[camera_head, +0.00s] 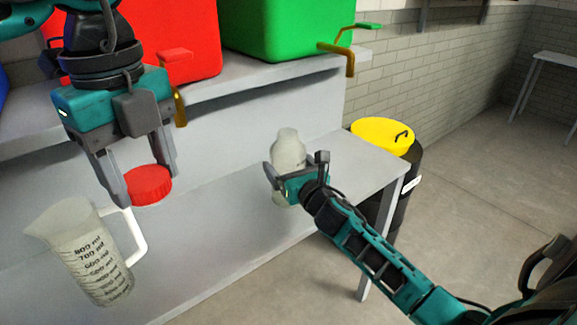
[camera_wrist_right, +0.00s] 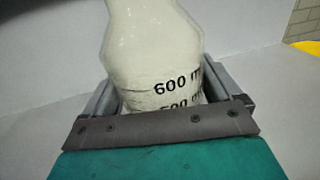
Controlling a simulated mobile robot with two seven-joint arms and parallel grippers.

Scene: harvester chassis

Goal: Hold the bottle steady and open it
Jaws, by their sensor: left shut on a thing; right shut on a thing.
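The white bottle (camera_head: 289,148) stands upright over the grey table, its top bare, with no cap on it. My right gripper (camera_head: 293,172) is shut around the bottle's body from the right. In the right wrist view the bottle (camera_wrist_right: 152,50) shows black volume marks, and the fingers of my right gripper (camera_wrist_right: 162,95) press on both sides of it. The red cap (camera_head: 150,187) is between the fingertips of my left gripper (camera_head: 146,180), well to the left of the bottle. My left gripper points down, shut on the cap.
A clear measuring jug (camera_head: 85,255) with a white handle stands below and left of the cap. Red (camera_head: 180,40) and green (camera_head: 280,30) containers with taps sit on the raised shelf (camera_head: 230,80). A black bin with a yellow lid (camera_head: 380,135) is beyond the table's right end.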

